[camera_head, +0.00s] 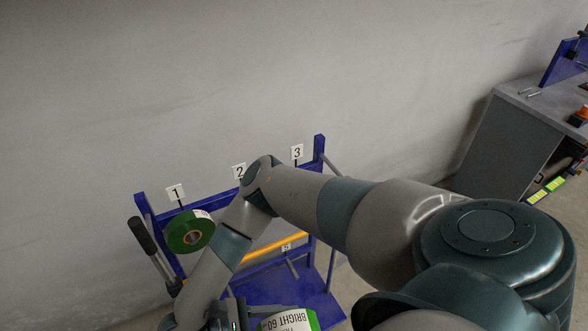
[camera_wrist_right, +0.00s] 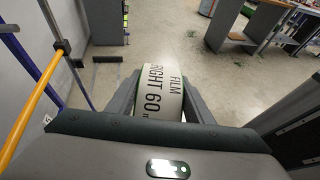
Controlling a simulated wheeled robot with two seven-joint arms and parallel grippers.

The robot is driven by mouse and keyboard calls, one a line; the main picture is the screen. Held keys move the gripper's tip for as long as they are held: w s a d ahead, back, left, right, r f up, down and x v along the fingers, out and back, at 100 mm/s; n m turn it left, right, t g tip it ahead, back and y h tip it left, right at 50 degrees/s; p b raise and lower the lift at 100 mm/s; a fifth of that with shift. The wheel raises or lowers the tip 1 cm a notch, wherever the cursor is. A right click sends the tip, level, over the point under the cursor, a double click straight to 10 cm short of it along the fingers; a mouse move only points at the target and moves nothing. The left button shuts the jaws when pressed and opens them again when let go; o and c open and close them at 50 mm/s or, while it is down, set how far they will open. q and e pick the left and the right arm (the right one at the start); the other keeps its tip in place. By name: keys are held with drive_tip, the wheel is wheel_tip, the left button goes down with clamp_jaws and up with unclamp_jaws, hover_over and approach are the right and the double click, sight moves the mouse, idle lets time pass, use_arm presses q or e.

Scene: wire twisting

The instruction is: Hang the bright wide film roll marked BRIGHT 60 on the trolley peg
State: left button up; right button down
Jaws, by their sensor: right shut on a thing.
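The film roll marked BRIGHT 60 (camera_head: 291,321) shows at the bottom edge of the head view, green with a white label and partly cut off. In the right wrist view the roll (camera_wrist_right: 160,92) sits between the fingers of my right gripper (camera_wrist_right: 160,100), which is shut on it. The blue trolley (camera_head: 283,287) stands by the wall, with number tags 1, 2 and 3 along its top. A darker green roll (camera_head: 190,231) hangs under tag 1. My right arm hides much of the trolley's middle, including the place under tag 2. My left gripper is not in view.
A yellow bar (camera_head: 275,246) crosses the trolley below the tags, and it also shows at the left in the right wrist view (camera_wrist_right: 30,115). A dark-gripped handle (camera_head: 142,236) stands at the trolley's left. A grey workbench (camera_head: 520,130) is at the far right.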

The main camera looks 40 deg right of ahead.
drive_tip(key=a+r+m+g+y+b, duration=0.2)
drive_tip(key=a+m+g+y, duration=0.4)
drive_tip(key=a, duration=1.2)
drive_tip(key=w+a+r+m+y+b, duration=0.2)
drive_tip(key=w+a+r+m+y, duration=0.5)
drive_tip(key=m+y, duration=0.3)
drive_tip(key=w+d+r+m+t+y+b, duration=0.3)
drive_tip(key=w+d+r+m+t+y, duration=0.25)
drive_tip(key=w+m+t+y, duration=0.45)
drive_tip(key=w+d+f+m+t+h+b, duration=0.1)
drive_tip(key=w+d+m+t, duration=0.1)
drive_tip(key=d+m+t, duration=0.3)
drive_tip(key=w+d+f+m+t+h+b, duration=0.1)
drive_tip(key=d+m+t, duration=0.5)
drive_tip(key=d, duration=0.7)
drive_tip(key=shift+w+h, duration=0.7)
drive_tip(key=shift+h, duration=0.1)
drive_tip(key=shift+d, duration=0.1)
